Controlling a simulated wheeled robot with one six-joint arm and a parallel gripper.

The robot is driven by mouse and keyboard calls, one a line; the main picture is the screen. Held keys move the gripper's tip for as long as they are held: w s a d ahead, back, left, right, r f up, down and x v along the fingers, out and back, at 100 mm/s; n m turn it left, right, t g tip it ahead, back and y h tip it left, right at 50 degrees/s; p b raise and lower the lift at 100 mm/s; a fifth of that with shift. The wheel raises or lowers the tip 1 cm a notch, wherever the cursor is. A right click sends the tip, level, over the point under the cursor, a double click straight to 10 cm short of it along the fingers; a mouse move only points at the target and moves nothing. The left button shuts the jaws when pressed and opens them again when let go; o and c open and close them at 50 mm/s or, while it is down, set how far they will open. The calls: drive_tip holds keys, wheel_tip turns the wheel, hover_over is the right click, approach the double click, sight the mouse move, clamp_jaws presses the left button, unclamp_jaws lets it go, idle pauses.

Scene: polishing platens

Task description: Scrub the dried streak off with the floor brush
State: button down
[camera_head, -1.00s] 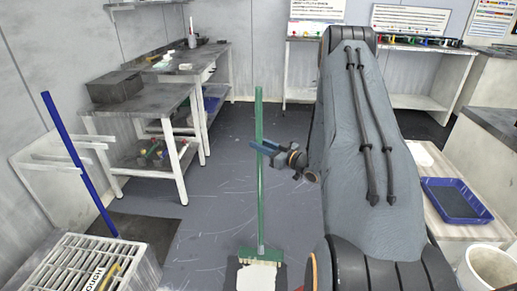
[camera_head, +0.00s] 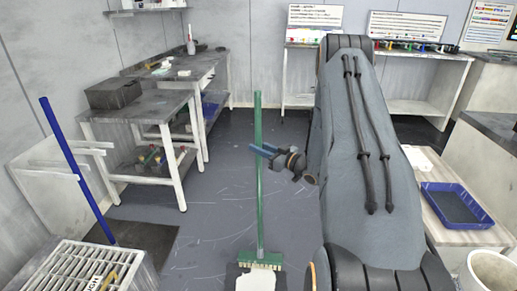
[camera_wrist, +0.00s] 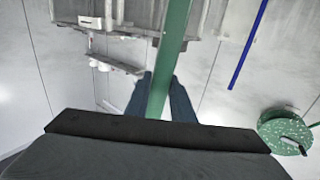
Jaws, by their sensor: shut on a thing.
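The floor brush has a long green handle (camera_head: 258,205) standing upright and a green head with pale bristles (camera_head: 260,261) down at the floor. My gripper (camera_head: 262,151) is shut on the handle, around its middle. In the wrist view the green handle (camera_wrist: 168,62) passes between the blue fingers (camera_wrist: 160,98). The brush head is at the back edge of a pale patch on the floor (camera_head: 256,279), which the lower picture edge cuts off. I cannot tell whether this patch is the dried streak. Thin pale curved marks (camera_head: 205,195) lie on the grey floor.
A blue pole (camera_head: 78,172) leans beside a white rack at left, above a dark mat (camera_head: 140,240). A slatted crate (camera_head: 85,270) stands front left. Workbenches (camera_head: 140,103) line the left. A blue tray (camera_head: 455,203) and white bucket (camera_head: 490,270) are at right. The middle floor is open.

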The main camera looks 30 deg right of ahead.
drive_tip(key=shift+s+r, duration=0.1)
drive_tip(key=shift+s+a+p, duration=0.5)
drive_tip(key=shift+s+p, duration=0.05)
drive_tip(key=shift+s, duration=0.15)
drive_tip(key=shift+s+a+p, duration=0.45)
drive_tip(key=shift+s+p, duration=0.1)
drive_tip(key=shift+s, duration=0.1)
drive_tip(key=s+a+p, duration=0.2)
drive_tip(key=s, duration=0.1)
drive_tip(key=shift+r, duration=0.2)
drive_tip(key=shift+s+a+f+p, duration=0.15)
drive_tip(key=shift+s+a+p, duration=0.35)
drive_tip(key=shift+s, duration=0.25)
drive_tip(key=shift+s+a+f+p, duration=0.1)
drive_tip(key=shift+s+a+p, duration=0.35)
drive_tip(key=shift+s, duration=0.25)
drive_tip(key=shift+a, duration=0.1)
